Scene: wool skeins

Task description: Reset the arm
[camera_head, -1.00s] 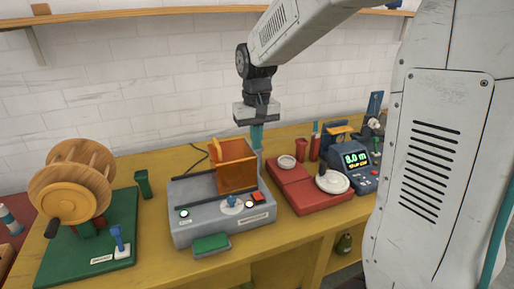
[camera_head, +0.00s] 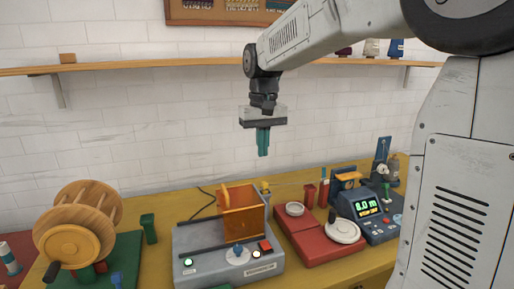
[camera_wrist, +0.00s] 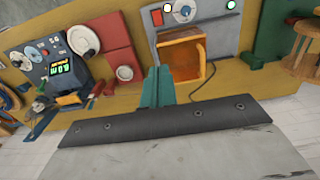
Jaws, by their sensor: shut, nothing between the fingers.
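My gripper (camera_head: 263,142) hangs in the air over the back of the yellow bench, in front of the white tiled wall. Its teal fingers point down, shut and empty. In the wrist view the closed fingers (camera_wrist: 156,88) show at the centre, with the bench below them. My arm reaches in from the upper right of the head view.
Below stand a grey machine (camera_head: 190,270) with an orange open box (camera_head: 243,222), a red scale (camera_head: 320,247) and a blue device with a lit display (camera_head: 370,213). A wooden reel (camera_head: 75,245) is at left. A wall shelf (camera_head: 140,65) runs behind my arm.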

